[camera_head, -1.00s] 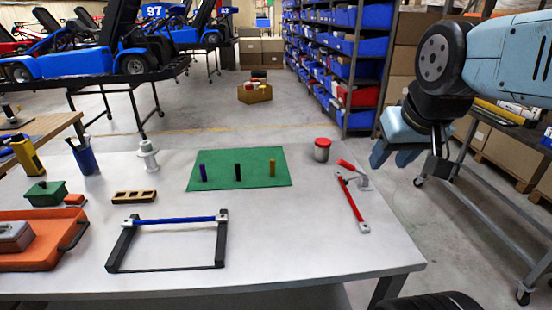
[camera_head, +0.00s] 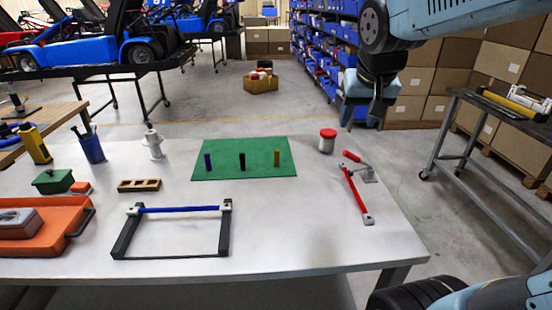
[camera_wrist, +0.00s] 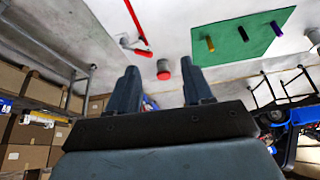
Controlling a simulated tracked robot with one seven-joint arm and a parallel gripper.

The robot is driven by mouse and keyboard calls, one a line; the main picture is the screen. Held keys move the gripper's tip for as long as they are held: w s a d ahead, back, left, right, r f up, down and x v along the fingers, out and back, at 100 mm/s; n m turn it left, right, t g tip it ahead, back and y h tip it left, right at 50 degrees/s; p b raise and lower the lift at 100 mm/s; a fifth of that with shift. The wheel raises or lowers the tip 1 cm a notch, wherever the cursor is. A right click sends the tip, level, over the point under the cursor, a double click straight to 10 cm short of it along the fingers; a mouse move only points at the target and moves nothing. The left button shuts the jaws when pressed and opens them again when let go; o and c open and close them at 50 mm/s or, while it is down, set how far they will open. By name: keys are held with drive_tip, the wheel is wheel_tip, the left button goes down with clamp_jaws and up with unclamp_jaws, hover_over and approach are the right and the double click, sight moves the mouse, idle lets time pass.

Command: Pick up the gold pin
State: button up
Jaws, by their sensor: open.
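The gold pin (camera_head: 277,159) stands upright on the right part of a green mat (camera_head: 222,173). A black pin (camera_head: 242,161) and a purple pin (camera_head: 208,162) stand to its left on the same mat. In the wrist view the gold pin (camera_wrist: 210,43) shows near the top, on the mat's near-left end. My gripper (camera_head: 362,118) is above and beyond the table's far right part, right of the gold pin and well apart from it. In the wrist view its two fingers (camera_wrist: 160,85) are spread with nothing between them.
A red-lidded jar (camera_head: 327,142) and a red-handled clamp (camera_head: 356,190) stand right of the mat. A blue-barred frame (camera_head: 180,208), a slotted wooden block (camera_head: 139,185), a white stepped post (camera_head: 152,145) and an orange tray (camera_head: 70,225) lie left and front.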

drive_tip(key=w+a+f+m, duration=0.1)
drive_tip(key=w+a+f, duration=0.2)
drive_tip(key=w, duration=0.5)
drive_tip(key=w+a+f, duration=0.3)
drive_tip(key=w+a, duration=0.1)
drive_tip(key=w, duration=0.4)
drive_tip(key=g, duration=0.1)
approach(277, 151)
drive_tip(key=shift+m, duration=0.3)
drive_tip(key=x, duration=1.1)
drive_tip(key=shift+a+f, duration=0.1)
drive_tip(key=shift+f, duration=0.25)
clamp_jaws()
